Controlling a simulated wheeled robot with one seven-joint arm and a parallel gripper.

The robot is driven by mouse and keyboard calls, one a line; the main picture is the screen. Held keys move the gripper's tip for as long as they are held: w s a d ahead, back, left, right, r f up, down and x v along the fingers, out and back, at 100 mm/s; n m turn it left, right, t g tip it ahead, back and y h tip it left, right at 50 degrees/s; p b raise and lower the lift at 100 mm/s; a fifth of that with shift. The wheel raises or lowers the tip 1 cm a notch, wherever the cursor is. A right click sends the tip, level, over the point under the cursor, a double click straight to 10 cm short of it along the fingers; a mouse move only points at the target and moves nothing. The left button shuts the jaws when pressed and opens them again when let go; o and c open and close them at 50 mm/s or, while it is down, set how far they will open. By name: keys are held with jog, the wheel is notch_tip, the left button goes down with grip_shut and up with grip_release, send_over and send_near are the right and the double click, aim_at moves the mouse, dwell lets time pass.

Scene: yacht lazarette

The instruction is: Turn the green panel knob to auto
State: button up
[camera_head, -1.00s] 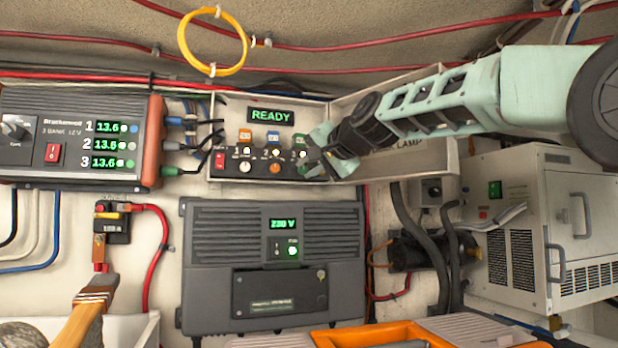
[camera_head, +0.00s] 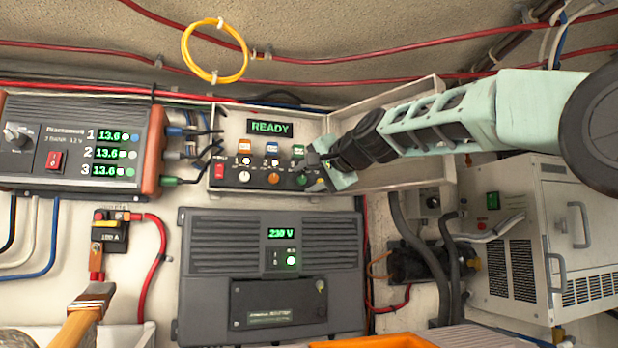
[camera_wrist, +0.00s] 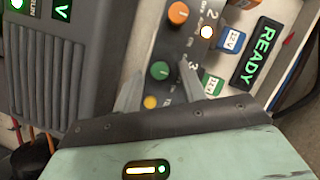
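The green knob (camera_wrist: 160,70) is on the dark switch panel (camera_wrist: 197,50), below the orange knob in the wrist view. It also shows in the head view (camera_head: 303,179), at the right end of the knob row. Lettering around it is too small to read, so its setting is unclear. My gripper (camera_wrist: 160,82) is open, with one finger on each side of the green knob. I see gaps between the fingers and the knob; contact is not visible. In the head view my gripper (camera_head: 316,170) is at the panel's right end, beside the green knob.
The panel also has an orange knob (camera_head: 273,178), a white knob (camera_head: 244,176), a red switch (camera_head: 219,170) and a lit READY display (camera_head: 270,127). An open box lid (camera_head: 385,165) is behind my arm. A grey inverter (camera_head: 272,275) is below, a charger (camera_head: 75,145) left.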

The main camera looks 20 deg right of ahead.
jog(key=b+v, duration=0.4)
jog(key=v, duration=1.3)
jog(key=shift+s, duration=0.2)
